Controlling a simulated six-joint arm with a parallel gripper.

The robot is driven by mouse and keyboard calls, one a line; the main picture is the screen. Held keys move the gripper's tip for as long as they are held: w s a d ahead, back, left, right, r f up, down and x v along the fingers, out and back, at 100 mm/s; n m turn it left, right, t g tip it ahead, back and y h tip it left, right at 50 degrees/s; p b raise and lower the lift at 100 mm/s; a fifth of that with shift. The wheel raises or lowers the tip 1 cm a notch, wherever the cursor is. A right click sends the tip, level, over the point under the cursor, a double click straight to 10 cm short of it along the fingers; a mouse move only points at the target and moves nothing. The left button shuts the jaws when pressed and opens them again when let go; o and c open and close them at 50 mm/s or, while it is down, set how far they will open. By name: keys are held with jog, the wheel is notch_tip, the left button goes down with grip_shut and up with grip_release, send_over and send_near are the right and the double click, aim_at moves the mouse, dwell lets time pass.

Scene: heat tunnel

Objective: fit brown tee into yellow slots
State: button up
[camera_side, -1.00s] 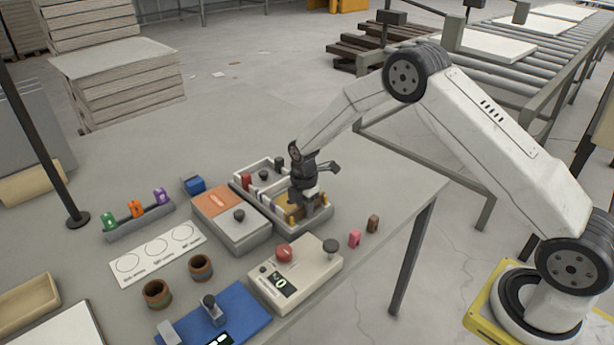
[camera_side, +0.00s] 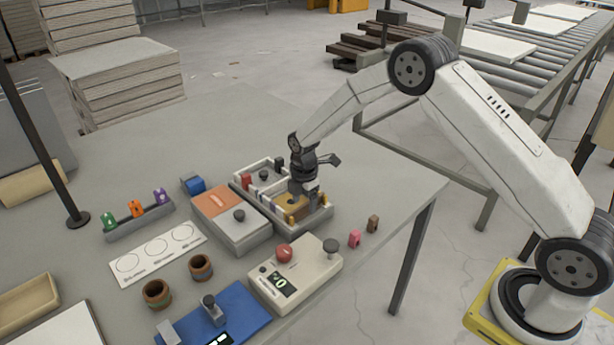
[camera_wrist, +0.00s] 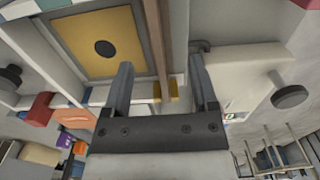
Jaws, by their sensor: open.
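My gripper (camera_side: 299,192) is over the right compartment of the white divided tray (camera_side: 318,222). Its fingers (camera_wrist: 160,64) are apart in the wrist view. A long brown bar (camera_wrist: 158,35), which looks like the brown tee, runs between them without visible contact on either finger. I cannot tell its full shape. Small yellow pieces, likely the yellow slots (camera_wrist: 173,89), show at the bar's lower end; a yellow piece (camera_side: 292,218) also shows at the tray's front. I cannot tell whether the bar sits in them. A yellow plate with a dark round spot (camera_wrist: 104,48) lies left of the bar.
A box with an orange top panel (camera_side: 217,202) stands left of the tray. A beige device with a red knob (camera_side: 295,280) stands in front. Small pink (camera_side: 355,239) and brown (camera_side: 373,224) blocks stand to its right. The table behind the tray is clear.

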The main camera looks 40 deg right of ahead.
aim_at(306, 204)
jog(key=shift+r, duration=2.75)
jog(key=shift+r, duration=0.1)
jog(key=c, duration=0.7)
jog(key=shift+d+r, duration=0.1)
jog(key=shift+r, duration=0.1)
grip_shut()
jog(key=shift+d+r+n, duration=0.2)
jog(key=shift+r+n, duration=0.45)
jog(key=shift+n, duration=0.15)
jog(key=shift+f, duration=0.2)
jog(key=shift+f, duration=2.85)
